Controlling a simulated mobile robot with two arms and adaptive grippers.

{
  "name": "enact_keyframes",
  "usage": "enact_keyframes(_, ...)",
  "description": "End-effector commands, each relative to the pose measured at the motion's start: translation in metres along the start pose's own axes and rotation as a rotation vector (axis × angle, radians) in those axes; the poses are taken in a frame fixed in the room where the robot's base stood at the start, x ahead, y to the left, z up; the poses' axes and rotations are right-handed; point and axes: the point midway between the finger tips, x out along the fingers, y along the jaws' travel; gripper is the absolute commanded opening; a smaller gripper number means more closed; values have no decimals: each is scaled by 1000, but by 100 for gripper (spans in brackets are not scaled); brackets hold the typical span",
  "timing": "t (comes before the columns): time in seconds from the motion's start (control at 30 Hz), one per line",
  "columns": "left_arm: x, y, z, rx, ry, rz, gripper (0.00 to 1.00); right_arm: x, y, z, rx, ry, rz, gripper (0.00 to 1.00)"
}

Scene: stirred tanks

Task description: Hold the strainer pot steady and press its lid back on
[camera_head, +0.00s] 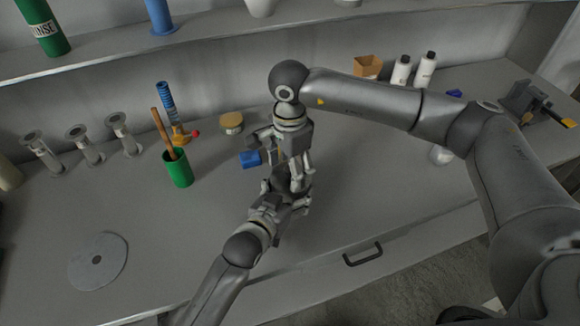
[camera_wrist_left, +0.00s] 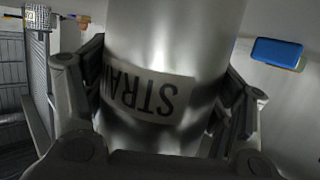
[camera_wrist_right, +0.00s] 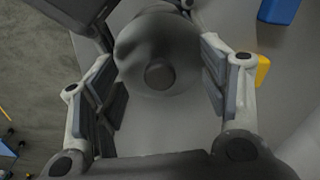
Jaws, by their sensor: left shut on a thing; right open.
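The strainer pot (camera_wrist_left: 165,90) is a shiny metal cylinder with a pale label reading part of "STRAINER", upside down in the left wrist view. My left gripper (camera_wrist_left: 170,110) is shut around its body, one finger on each side. The round grey lid (camera_wrist_right: 157,55) with a dark centre knob shows in the right wrist view. My right gripper (camera_wrist_right: 160,90) is open with its fingers on either side of the lid, apart from the knob. In the head view, my right gripper (camera_head: 290,158) hangs right above my left gripper (camera_head: 287,192), and they largely hide the pot. Whether the lid is fully seated cannot be told.
A blue block (camera_head: 250,158) lies just left of the grippers. A green cup (camera_head: 178,168) with sticks, a round tan-topped tin (camera_head: 231,122) and metal stands (camera_head: 82,143) are further left. A grey disc (camera_head: 98,261) lies front left. White bottles (camera_head: 401,70) stand at the back.

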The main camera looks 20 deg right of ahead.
Motion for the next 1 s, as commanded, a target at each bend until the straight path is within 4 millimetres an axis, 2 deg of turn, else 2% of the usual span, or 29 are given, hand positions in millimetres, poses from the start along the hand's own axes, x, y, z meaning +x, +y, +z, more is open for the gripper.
enact_keyframes(1.0,0,0,0,0,0,0,50,-62,0,0,-1,0,-2,68)
